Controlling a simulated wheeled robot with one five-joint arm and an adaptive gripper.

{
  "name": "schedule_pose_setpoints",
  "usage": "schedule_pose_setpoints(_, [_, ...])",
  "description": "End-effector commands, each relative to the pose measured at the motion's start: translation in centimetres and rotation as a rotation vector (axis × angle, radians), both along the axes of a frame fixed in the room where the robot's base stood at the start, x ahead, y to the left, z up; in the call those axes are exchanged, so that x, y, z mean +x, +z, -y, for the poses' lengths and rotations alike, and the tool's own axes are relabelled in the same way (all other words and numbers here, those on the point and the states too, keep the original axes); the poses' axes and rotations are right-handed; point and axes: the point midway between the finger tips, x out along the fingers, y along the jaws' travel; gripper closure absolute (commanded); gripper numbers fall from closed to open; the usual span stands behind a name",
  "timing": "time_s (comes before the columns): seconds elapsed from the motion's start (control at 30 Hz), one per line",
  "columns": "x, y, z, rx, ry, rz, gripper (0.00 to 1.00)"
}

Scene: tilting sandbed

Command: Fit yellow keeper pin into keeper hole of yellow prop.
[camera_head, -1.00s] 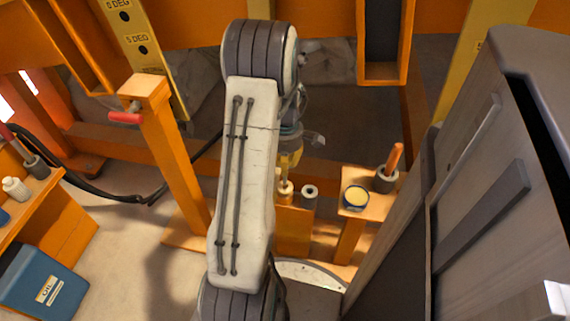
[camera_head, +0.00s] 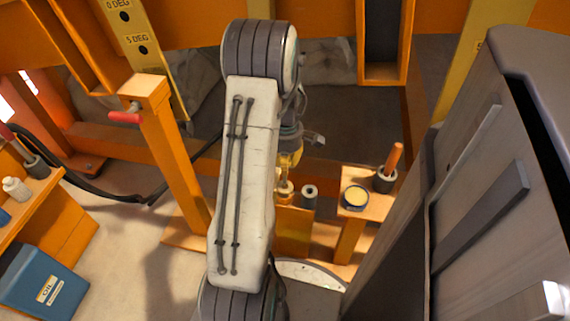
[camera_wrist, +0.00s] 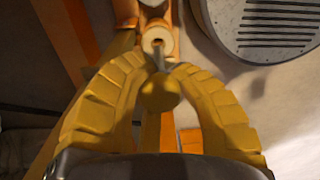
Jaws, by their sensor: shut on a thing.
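The keeper pin (camera_wrist: 160,94) shows in the wrist view as a yellow knob with a grey shank. My gripper (camera_wrist: 163,72) has its yellow fingers shut around it. The shank points at a pale ring-shaped socket (camera_wrist: 157,36) with a dark hole. I cannot tell whether the shank tip is inside that hole or short of it. In the head view my gripper (camera_head: 290,160) is partly hidden by my arm, above a pale socket (camera_head: 283,192). I cannot surely pick out the yellow prop; a yellow plate with holes (camera_head: 138,45) stands at the upper left.
A grey socket (camera_head: 309,195) stands just right of my gripper. A small orange stand (camera_head: 351,217) holds a yellow-topped tin (camera_head: 355,198) and an orange-handled tool in a dark cup (camera_head: 386,180). An orange post (camera_head: 172,155) with a red handle stands left of my arm.

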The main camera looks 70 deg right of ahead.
Motion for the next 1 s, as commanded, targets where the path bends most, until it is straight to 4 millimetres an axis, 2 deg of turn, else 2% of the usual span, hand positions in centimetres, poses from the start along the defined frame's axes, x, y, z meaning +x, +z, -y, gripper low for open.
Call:
schedule_pose_setpoints(0.67, [0.00, -0.05, 0.02, -0.003, 0.000, 0.001, 1.00])
schedule_pose_setpoints(1.0, [0.00, -0.68, 0.01, -0.002, 0.000, 0.000, 1.00])
